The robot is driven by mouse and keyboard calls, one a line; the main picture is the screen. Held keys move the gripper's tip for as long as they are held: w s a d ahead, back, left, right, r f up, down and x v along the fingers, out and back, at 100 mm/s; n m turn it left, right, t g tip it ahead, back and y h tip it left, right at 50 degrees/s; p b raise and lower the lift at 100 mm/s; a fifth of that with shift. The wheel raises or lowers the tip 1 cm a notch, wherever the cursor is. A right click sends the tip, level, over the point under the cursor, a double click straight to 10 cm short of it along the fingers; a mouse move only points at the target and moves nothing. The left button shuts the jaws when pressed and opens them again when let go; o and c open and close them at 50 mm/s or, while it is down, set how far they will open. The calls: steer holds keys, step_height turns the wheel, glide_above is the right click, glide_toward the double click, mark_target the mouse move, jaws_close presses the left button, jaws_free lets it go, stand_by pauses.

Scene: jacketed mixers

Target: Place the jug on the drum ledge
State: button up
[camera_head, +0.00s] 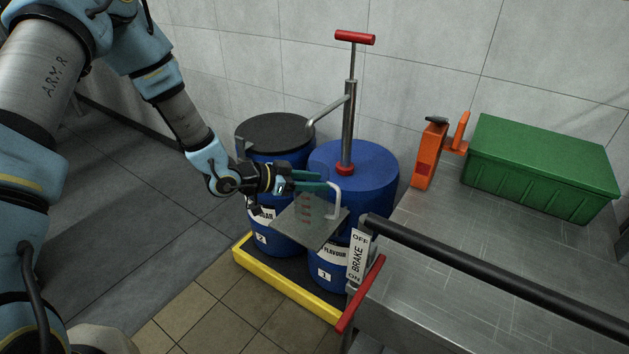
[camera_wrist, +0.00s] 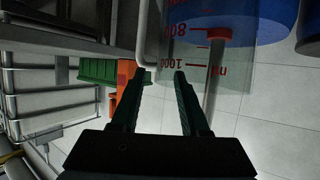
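The jug (camera_head: 306,208) is clear with red measure marks and a white handle. In the head view it looks upright on the grey drum ledge (camera_head: 314,236), in front of the blue drums. Its base contact is hard to make out. In the wrist view the clear jug wall (camera_wrist: 190,52) with red numbers fills the top, and the white handle is left of centre. My gripper (camera_head: 326,185) is at the jug's top beside the handle. Its two fingers (camera_wrist: 160,73) stand apart with a clear gap, and the handle's end is close to the left fingertip.
A blue drum with a red-handled pump (camera_head: 348,130) stands right behind the ledge, and a black-lidded drum (camera_head: 272,135) to the left. A black rail (camera_head: 480,270), red brake lever (camera_head: 361,293), orange device (camera_head: 428,155) and green box (camera_head: 540,165) are right. Floor at left is clear.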

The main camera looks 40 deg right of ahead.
steer(key=shift+a, duration=0.1)
steer(key=b+v, duration=0.2)
steer(key=v, duration=1)
steer(key=w+a+r+n+t+y, duration=0.1)
steer(key=w+a+n+t+y, duration=0.35)
steer(key=w+a, duration=0.45)
steer(key=w+a+r+n+t+y, duration=0.1)
steer(key=w+a+n+t+y, duration=0.35)
steer(key=a, duration=0.65)
steer(key=s+a+r+n+g+y, duration=0.1)
steer(key=s+a+r+n+g, duration=0.1)
steer(key=s+a+n, duration=0.3)
steer(key=s+a+r+n+g+y, duration=0.1)
steer(key=s+a+n, duration=0.4)
steer(key=a, duration=0.7)
step_height(320, 180, up, 3)
steer(key=shift+a+f+n+g+y, duration=0.15)
steer(key=shift+a+n+g+y, duration=0.25)
steer(key=shift+y, duration=0.4)
